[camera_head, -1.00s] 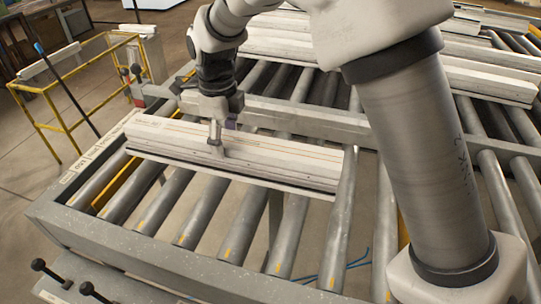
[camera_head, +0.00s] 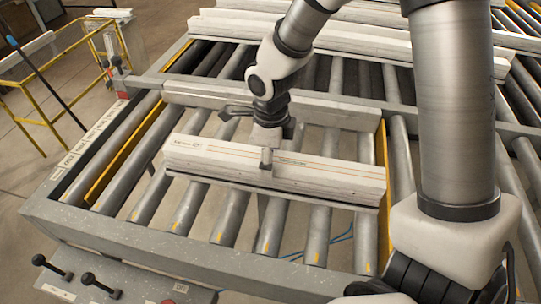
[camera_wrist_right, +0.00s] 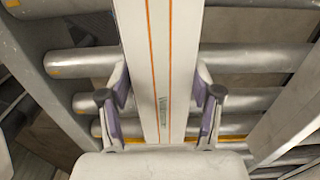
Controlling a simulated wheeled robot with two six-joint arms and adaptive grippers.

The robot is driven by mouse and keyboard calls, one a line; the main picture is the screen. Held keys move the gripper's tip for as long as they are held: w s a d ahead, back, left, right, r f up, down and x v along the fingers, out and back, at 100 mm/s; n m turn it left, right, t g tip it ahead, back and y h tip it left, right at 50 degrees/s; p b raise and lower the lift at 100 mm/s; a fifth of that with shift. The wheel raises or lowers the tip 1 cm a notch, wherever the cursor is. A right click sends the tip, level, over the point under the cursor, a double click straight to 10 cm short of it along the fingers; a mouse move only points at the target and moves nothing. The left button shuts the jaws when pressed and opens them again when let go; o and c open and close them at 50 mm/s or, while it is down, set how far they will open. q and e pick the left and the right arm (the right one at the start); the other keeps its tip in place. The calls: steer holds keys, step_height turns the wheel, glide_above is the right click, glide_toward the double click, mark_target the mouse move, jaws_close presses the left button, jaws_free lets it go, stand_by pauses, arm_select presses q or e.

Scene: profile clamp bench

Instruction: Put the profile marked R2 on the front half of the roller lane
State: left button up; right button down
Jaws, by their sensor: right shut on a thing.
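The long pale profile (camera_head: 215,160) lies crosswise over the roller lane (camera_head: 125,232). Printing shows near its left end, but I cannot read the mark surely. My right gripper (camera_head: 267,158) is shut on it near its middle, from above. In the right wrist view the profile (camera_wrist_right: 158,70) has orange lines and a small greenish label, and the fingers of the gripper (camera_wrist_right: 160,115) flank it on both sides. I cannot tell whether its underside touches the rollers. My left gripper is not in view.
More pale profiles (camera_head: 360,40) lie on rollers farther back. Yellow side strips (camera_head: 120,160) edge the lane. Bare rollers lie in front of the profile. Black-knobbed levers (camera_head: 88,279) stand at the front left.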

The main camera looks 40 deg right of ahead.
steer(key=shift+c, duration=1.1)
jaws_free()
steer(key=shift+s, duration=0.25)
steer(key=shift+w, duration=0.1)
steer(key=shift+r, duration=0.15)
step_height(320, 180, up, 12)
steer(key=b, duration=0.2)
